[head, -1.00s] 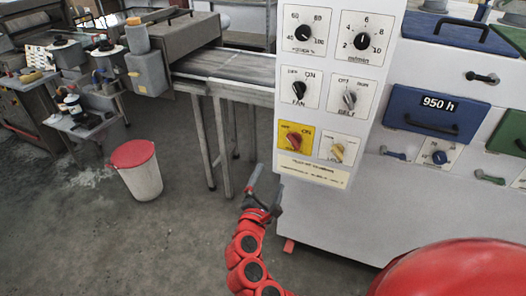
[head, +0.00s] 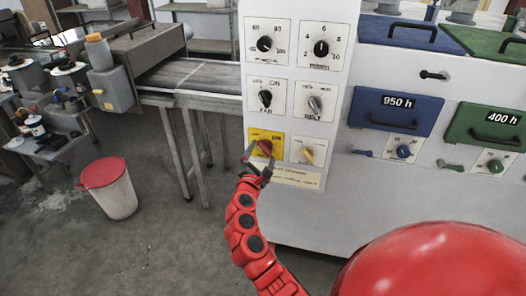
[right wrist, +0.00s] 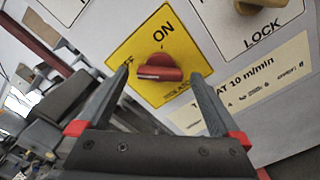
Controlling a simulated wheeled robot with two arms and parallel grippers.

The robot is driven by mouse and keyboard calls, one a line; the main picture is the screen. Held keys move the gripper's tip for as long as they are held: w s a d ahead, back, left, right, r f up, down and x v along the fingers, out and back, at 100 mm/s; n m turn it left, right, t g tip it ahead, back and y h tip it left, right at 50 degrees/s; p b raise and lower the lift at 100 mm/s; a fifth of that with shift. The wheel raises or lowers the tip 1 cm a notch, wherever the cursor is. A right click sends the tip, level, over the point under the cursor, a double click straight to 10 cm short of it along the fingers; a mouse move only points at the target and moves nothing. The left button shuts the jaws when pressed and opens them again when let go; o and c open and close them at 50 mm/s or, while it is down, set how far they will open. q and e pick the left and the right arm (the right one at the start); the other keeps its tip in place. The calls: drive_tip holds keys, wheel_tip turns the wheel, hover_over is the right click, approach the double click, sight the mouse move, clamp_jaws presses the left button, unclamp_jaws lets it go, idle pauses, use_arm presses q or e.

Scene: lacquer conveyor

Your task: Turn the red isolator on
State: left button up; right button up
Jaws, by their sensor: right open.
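The red isolator (head: 264,148) is a red rotary knob on a yellow plate (head: 277,137) at the lower left of the white control panel. In the right wrist view the red knob (right wrist: 158,69) lies tilted across the yellow plate (right wrist: 187,55), with "ON" printed above it. My right gripper (head: 257,160) is open just in front of the plate. In the right wrist view its fingers (right wrist: 165,92) stand on either side of the knob, with the knob beyond the gap between them. No contact shows. My left gripper is not in view.
A yellow lock knob (head: 307,155) sits right of the isolator. The fan knob (head: 265,98) and belt knob (head: 314,103) are above it. A blue 950 h hatch (head: 397,108) is to the right. A white bin with a red lid (head: 103,173) stands on the floor at left.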

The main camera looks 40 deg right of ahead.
drive_tip(key=shift+x, duration=0.85)
drive_tip(key=shift+f, duration=0.1)
drive_tip(key=c, duration=1.2)
